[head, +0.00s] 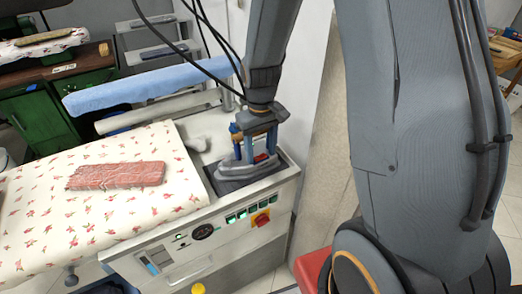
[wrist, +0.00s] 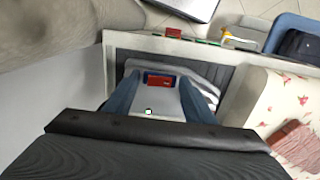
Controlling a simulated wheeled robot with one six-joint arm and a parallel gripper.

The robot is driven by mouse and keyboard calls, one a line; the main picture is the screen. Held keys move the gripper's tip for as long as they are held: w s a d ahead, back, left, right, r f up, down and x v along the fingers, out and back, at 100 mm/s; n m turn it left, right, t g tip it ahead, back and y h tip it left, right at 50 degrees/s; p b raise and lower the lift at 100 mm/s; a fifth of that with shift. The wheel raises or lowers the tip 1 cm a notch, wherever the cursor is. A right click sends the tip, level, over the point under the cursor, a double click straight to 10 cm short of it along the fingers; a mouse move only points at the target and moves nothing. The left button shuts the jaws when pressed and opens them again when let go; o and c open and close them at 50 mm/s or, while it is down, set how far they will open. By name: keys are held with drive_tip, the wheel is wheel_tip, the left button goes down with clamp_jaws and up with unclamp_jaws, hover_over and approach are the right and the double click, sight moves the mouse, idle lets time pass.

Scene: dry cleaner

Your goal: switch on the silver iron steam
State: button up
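The silver iron (head: 240,168) rests on a dark pad (head: 222,186) at the right end of the ironing station. A small red part (head: 262,157) shows on it. My gripper (head: 256,145) points down right over the iron, its two blue-grey fingers apart. In the wrist view the fingers of my gripper (wrist: 160,100) stand on either side of a pale surface with a red and blue part (wrist: 159,80); I cannot tell whether they touch it.
A floral ironing board (head: 110,225) with a folded red cloth (head: 117,175) lies left of the iron. A blue padded arm (head: 150,86) stands behind it. Black cables hang near my arm. A wall is close on the right, with a red object (head: 311,268) below.

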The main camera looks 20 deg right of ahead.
sight(261, 157)
wheel_tip(261, 157, up, 8)
drive_tip(key=b, duration=0.1)
idle(0.6)
drive_tip(key=shift+f, duration=0.1)
drive_tip(key=s+m+t, duration=0.1)
drive_tip(key=s+m, duration=0.1)
drive_tip(key=s, duration=0.9)
drive_tip(key=shift+s+f, duration=0.35)
drive_tip(key=shift+f, duration=0.1)
idle(0.4)
